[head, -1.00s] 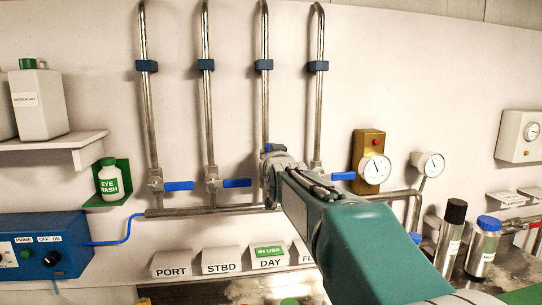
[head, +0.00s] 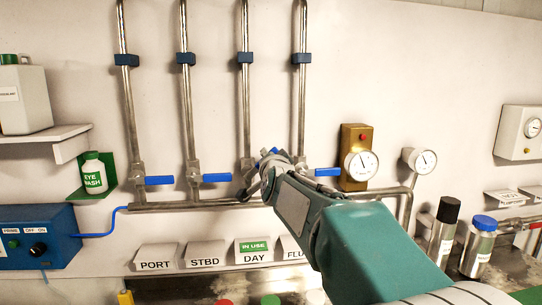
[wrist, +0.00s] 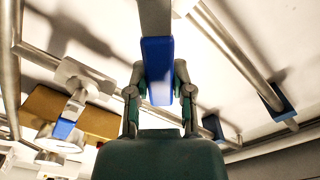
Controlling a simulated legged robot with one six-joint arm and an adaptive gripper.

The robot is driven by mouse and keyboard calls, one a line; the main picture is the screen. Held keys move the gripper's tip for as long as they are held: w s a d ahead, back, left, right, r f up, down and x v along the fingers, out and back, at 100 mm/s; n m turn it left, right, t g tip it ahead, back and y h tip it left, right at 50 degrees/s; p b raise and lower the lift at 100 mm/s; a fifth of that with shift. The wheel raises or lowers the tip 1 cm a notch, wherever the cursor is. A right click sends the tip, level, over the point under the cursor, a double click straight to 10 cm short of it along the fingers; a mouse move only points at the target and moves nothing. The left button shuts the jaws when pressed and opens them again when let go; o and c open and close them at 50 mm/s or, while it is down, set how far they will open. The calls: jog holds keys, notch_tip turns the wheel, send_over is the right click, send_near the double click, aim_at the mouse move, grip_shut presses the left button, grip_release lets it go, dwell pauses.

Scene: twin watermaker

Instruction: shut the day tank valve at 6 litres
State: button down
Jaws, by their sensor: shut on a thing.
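The day valve (head: 247,165) sits on the third pipe from the left, above the DAY label (head: 254,257) with its green IN USE tag (head: 253,246). My gripper (head: 267,163) is at this valve and hides much of it. In the wrist view, the blue handle (wrist: 157,62) lies between my gripper's fingers (wrist: 157,92), which are shut on it. In the head view, only a blue bit (head: 273,151) shows above the gripper, right of the pipe, so the handle's exact angle is hard to tell. No litre reading can be made out.
Port handle (head: 159,180), starboard handle (head: 217,177) and flush handle (head: 327,172) point right, level. A brass box (head: 353,143) with a gauge (head: 361,165) and another gauge (head: 424,160) are right. Bottles (head: 478,246) stand below right. A blue control box (head: 38,236) is left.

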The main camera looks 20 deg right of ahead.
jog(key=shift+d+f+m, duration=0.1)
jog(key=shift+f+m, duration=0.15)
jog(key=shift+m, duration=0.05)
jog(key=shift+c, duration=2.4)
grip_release()
jog(key=shift+r, duration=0.1)
jog(key=shift+s, duration=0.2)
jog(key=v, duration=1.1)
jog(key=shift+s, duration=0.25)
